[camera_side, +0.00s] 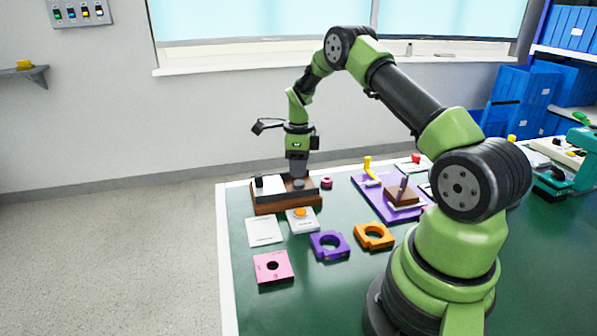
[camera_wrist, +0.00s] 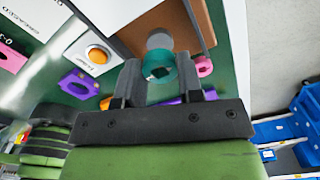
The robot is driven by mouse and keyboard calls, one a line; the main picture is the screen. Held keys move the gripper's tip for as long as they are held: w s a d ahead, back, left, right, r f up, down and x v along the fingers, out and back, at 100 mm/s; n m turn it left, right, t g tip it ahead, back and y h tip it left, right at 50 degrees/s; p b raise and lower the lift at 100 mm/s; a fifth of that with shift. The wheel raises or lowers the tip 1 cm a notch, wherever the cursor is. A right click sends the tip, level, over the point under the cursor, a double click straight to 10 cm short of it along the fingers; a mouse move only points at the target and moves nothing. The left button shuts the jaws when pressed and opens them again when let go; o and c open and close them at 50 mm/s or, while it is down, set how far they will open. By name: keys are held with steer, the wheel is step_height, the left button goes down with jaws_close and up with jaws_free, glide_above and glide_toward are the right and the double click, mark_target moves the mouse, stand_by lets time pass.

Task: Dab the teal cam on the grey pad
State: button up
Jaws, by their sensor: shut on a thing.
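My gripper (camera_side: 297,170) points down over the brown wooden block (camera_side: 286,205) at the far left of the table in the side view. In the wrist view, my gripper (camera_wrist: 157,73) is shut on the teal cam (camera_wrist: 160,78), a ring with a hole. The round grey pad (camera_wrist: 160,40) lies on the brown block just beyond the cam in the wrist view, and the cam's edge overlaps it there. The grey pad (camera_side: 298,184) also shows under the fingers in the side view. I cannot tell whether cam and pad touch. I cannot make out the cam in the side view.
A white box with an orange button (camera_side: 301,213) stands in front of the block. A white card (camera_side: 264,232), a pink plate (camera_side: 272,267), a purple ring (camera_side: 329,245) and an orange ring (camera_side: 374,236) lie nearby. A small pink ring (camera_side: 326,182) sits right of the block.

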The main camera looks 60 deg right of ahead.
steer(key=shift+r, duration=2.15)
steer(key=shift+a, duration=0.1)
